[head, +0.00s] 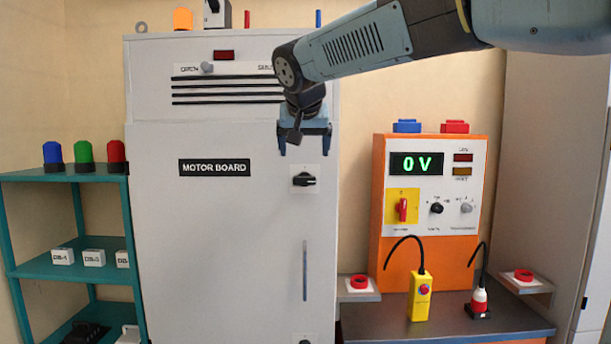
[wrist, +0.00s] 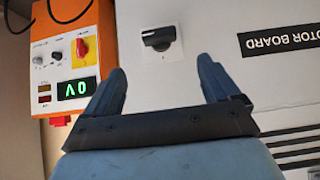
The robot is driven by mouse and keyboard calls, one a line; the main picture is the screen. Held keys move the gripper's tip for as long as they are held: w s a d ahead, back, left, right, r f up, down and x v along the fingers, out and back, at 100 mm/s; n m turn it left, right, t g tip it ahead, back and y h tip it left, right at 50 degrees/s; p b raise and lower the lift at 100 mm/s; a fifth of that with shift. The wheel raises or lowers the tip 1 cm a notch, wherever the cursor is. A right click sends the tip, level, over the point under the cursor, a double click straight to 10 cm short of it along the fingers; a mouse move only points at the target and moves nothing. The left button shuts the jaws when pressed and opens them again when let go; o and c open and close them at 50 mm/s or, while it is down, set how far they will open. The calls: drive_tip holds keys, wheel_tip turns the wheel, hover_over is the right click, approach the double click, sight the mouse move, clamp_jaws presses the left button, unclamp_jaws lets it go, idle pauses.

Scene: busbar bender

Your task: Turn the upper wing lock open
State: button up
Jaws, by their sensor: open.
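The upper wing lock (head: 304,180) is a black wing knob on a white square plate, on the right side of the grey motor board door (head: 220,240). Its wing lies about level in the head view. In the wrist view the same wing lock (wrist: 158,38) shows upside down, beyond the fingertips and roughly midway between them. My gripper (head: 304,150) is just above the lock in the head view. In the wrist view my gripper (wrist: 160,75) has its two blue fingers wide apart with nothing between them. A lower wing lock (head: 305,342) is partly cut off at the bottom edge.
A vertical slotted handle (head: 305,270) is on the door below the lock. To the right stands an orange panel (head: 378,220) reading 0 V, with a red switch (head: 403,209). A yellow pendant (head: 420,296) stands on the dark bench (head: 375,325). A teal shelf (head: 60,175) is at left.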

sight(306, 177)
drive_tip(key=x, duration=1)
drive_tip(key=shift+w+f, duration=0.25)
drive_tip(key=shift+f, duration=0.05)
drive_tip(key=c, duration=1.5)
drive_tip(key=shift+d, duration=0.15)
